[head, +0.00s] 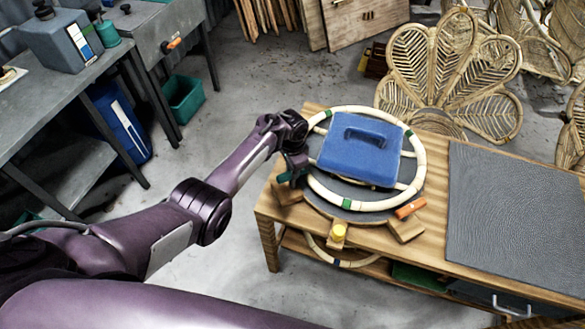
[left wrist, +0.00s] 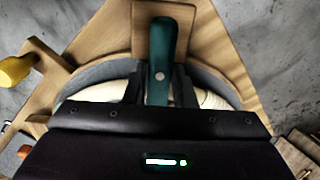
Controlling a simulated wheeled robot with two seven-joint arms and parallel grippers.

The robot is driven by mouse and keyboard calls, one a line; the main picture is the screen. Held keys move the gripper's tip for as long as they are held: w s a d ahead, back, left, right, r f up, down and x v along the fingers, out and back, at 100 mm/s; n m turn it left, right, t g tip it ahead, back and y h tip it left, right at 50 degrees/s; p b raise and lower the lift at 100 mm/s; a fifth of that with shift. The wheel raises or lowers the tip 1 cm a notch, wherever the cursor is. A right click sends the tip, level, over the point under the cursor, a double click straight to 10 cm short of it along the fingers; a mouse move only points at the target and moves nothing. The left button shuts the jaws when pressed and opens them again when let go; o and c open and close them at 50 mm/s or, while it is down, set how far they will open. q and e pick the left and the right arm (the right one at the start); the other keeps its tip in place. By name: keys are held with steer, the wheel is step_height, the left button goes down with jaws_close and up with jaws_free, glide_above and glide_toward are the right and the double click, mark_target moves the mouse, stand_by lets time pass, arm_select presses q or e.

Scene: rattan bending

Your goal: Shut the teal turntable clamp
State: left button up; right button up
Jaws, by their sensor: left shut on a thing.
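The teal turntable clamp (head: 286,177) is at the left edge of the round grey turntable (head: 330,200), on the wooden bench. Its teal handle (left wrist: 163,50) stands out between the fingers in the left wrist view. My left gripper (head: 297,160) is shut on this handle, and the gripper (left wrist: 162,88) has one dark finger on each side of it. A pale rattan ring (head: 312,188) with green marks lies on the turntable. A blue block with a handle (head: 360,155) sits over the ring. The clamp's jaw is hidden. My right gripper is out of view.
An orange clamp (head: 410,208) and a yellow clamp (head: 339,232) sit at the turntable's near side. A grey mat (head: 515,210) covers the bench's right part. A rattan chair back (head: 450,70) stands behind. Grey floor (head: 230,130) lies open to the left.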

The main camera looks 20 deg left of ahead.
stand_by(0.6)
arm_select(q)
steer(key=o, duration=1)
steer(key=shift+w+d+r, duration=0.1)
steer(key=shift+r, duration=0.45)
step_height(320, 180, up, 7)
steer(key=shift+f, duration=0.15)
